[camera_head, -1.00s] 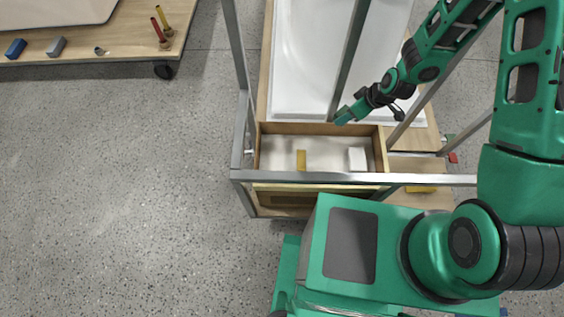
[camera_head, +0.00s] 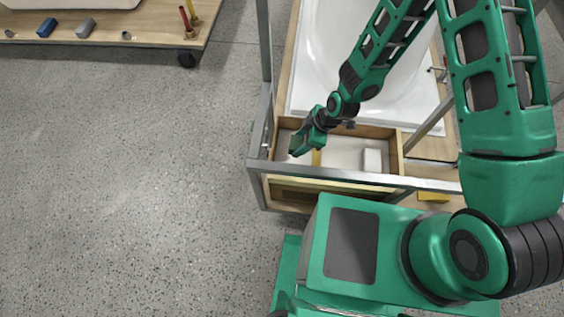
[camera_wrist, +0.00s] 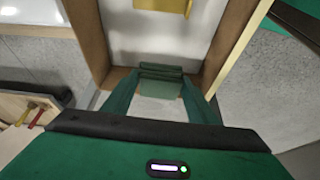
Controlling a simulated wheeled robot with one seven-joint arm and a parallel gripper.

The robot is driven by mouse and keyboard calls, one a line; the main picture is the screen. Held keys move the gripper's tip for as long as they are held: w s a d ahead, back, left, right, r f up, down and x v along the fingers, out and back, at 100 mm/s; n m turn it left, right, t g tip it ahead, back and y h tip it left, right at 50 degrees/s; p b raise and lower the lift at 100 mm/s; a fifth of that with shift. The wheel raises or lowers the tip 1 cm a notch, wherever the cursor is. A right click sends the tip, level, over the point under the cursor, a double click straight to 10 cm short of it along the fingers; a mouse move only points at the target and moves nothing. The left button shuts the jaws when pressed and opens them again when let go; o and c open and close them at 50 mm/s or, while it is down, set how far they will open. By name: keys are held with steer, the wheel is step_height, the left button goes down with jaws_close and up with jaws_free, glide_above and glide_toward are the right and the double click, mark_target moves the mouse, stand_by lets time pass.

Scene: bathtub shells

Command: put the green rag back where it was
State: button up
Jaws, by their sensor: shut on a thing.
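The green rag (camera_wrist: 161,82) shows in the wrist view as a small folded dark green piece between my fingertips. My gripper (camera_wrist: 160,95) is shut on it. In the head view my gripper (camera_head: 297,148) is over the left end of the open wooden drawer (camera_head: 397,158) with a white inside. It points down towards the drawer. In the wrist view the drawer's walls (camera_wrist: 86,40) stand on both sides of the rag. I cannot tell whether the rag touches the drawer floor.
The drawer also holds a yellow block (camera_head: 316,158) and a white block (camera_head: 372,160). A grey metal frame (camera_head: 330,174) crosses in front of it. A white bathtub shell (camera_head: 320,60) lies behind. Another wooden cart (camera_head: 120,36) stands at the far left.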

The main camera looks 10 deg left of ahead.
steer(key=shift+s+a, duration=0.3)
steer(key=shift+a, duration=0.2)
steer(key=shift+s+a+f, duration=0.15)
steer(key=shift+f, duration=4.85)
steer(key=o, duration=0.9)
steer(key=v, duration=1.2)
steer(key=shift+r, duration=0.1)
